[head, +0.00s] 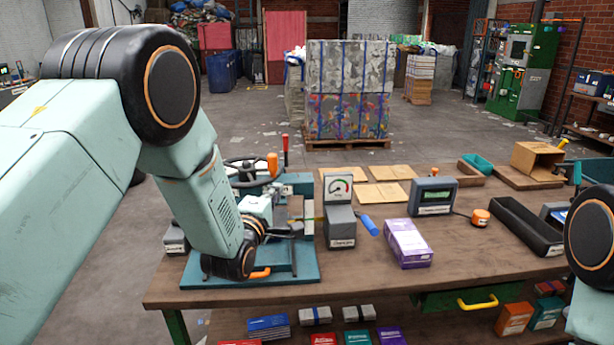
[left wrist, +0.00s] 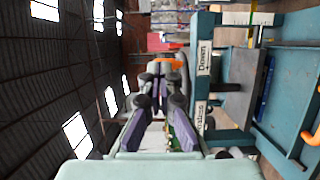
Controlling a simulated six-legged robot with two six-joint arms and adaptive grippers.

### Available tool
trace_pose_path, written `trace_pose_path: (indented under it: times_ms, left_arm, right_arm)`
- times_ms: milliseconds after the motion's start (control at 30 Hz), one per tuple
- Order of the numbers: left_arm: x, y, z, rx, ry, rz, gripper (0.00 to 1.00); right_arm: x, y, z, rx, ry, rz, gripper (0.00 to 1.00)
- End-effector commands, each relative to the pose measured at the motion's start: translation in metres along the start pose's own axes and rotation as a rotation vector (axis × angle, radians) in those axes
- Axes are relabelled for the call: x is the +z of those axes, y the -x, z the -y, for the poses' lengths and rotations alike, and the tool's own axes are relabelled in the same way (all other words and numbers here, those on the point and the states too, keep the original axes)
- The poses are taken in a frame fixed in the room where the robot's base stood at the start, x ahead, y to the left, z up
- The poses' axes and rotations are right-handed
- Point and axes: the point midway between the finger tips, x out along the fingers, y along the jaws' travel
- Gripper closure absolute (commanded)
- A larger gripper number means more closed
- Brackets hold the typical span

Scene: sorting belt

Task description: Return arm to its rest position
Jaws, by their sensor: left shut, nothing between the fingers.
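My left arm comes in from the left in the head view, bent down over the front left of the workbench (head: 460,270). My left gripper (head: 297,229) is low beside a teal machine (head: 300,262) with a base plate, a handwheel and levers. In the left wrist view the gripper fingers (left wrist: 163,78) are shut with nothing held. The teal machine frame (left wrist: 203,75), with a label reading "Down", is close to the right of the fingers there. I cannot tell whether they touch it. Only a link of my right arm shows at the right edge; its gripper is out of view.
A gauge (head: 338,188) on a grey block, a blue-handled tool (head: 368,225), a purple box (head: 407,243), a grey display unit (head: 432,196) and a black tray (head: 525,225) stand on the bench. Flat cardboard pieces (head: 385,194) lie behind. The bench's front middle is clear.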

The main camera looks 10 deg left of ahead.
Motion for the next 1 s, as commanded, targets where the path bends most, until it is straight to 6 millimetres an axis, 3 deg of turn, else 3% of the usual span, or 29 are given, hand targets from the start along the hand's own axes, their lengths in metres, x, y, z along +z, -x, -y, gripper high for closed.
trace_pose_path:
  times_ms: [167,267,367,567,700,867,1000]
  left_arm:
    - [-0.001,-0.001,0.006,-0.028,-0.146,0.000,1.00]
    - [-0.002,0.009,0.029,-0.114,-0.338,0.015,1.00]
    - [-0.003,0.031,0.064,-0.236,-0.544,0.057,1.00]
    - [-0.005,0.108,0.173,-0.526,-0.900,0.241,1.00]
    - [-0.005,0.172,0.241,-0.696,-1.072,0.414,1.00]
    - [-0.004,0.256,0.307,-0.863,-1.202,0.645,1.00]
    - [-0.001,0.335,0.355,-0.991,-1.253,0.859,1.00]
  right_arm:
    - [0.000,0.000,0.000,0.000,0.000,-0.001,0.60]
    - [-0.001,0.000,0.000,0.000,0.001,-0.001,0.60]
    - [-0.001,-0.001,0.000,0.000,0.000,-0.001,0.60]
    - [0.000,-0.021,0.000,0.000,0.000,-0.001,0.60]
    - [0.000,-0.036,0.000,0.000,0.000,-0.001,0.60]
    - [-0.001,-0.056,0.000,0.000,0.000,-0.001,0.60]
    - [-0.001,-0.077,-0.001,0.000,0.000,-0.001,0.60]
